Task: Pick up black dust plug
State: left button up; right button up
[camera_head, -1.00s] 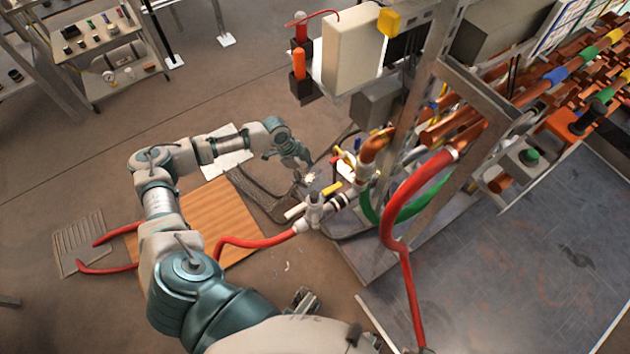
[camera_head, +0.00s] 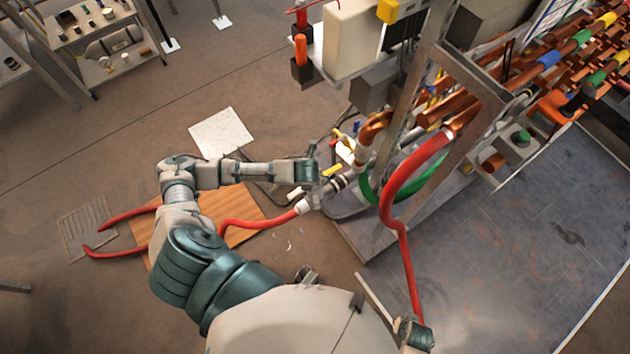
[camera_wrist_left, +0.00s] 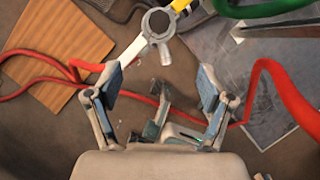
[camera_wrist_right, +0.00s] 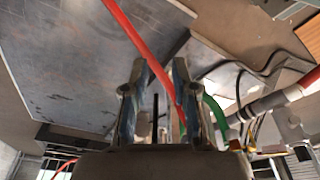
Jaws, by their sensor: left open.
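In the left wrist view, a dark round face (camera_wrist_left: 158,20) sits in a grey ring on the pipe fitting; I cannot tell whether it is the black dust plug or an opening. A white pipe (camera_wrist_left: 125,60) and a yellow part (camera_wrist_left: 180,4) join the fitting. My left gripper (camera_wrist_left: 160,82) is open and empty, with the fitting beyond its fingertips near the top. In the head view, my left gripper (camera_head: 312,170) is over the pipe, partly hiding the fitting. My right gripper (camera_wrist_right: 159,68) is open, with nothing visibly held; a red hose passes beyond its fingers.
Red hose (camera_head: 258,222) runs left from the fitting over a wooden board (camera_head: 240,200). Another red hose (camera_head: 405,265) hangs from the copper pipe rack. A metal plate (camera_head: 540,230) lies at right. A white panel (camera_head: 220,132) and open floor are at left.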

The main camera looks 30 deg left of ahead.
notch_tip(320, 180, up, 10)
jog(key=b, duration=0.3)
pick_arm(q)
jog(key=b+x, duration=0.1)
jog(key=x, duration=0.7)
jog(key=b+x, duration=0.1)
jog(key=x, duration=0.7)
jog(key=shift+w+a+r, duration=0.1)
jog(key=shift+w+a, duration=0.1)
jog(key=shift+a, duration=0.05)
jog(key=shift+d, duration=0.15)
jog(key=shift+c, duration=0.5)
jog(key=c, duration=1.2)
jog(key=shift+c, duration=0.9)
pick_arm(e)
jog(key=w+a+t+y, duration=0.1)
jog(key=w+a+t, duration=0.1)
jog(key=w+t, duration=0.2)
jog(key=w+r, duration=0.1)
jog(key=w, duration=0.1)
jog(key=shift+w, duration=0.4)
pick_arm(q)
jog(key=shift+r, duration=0.1)
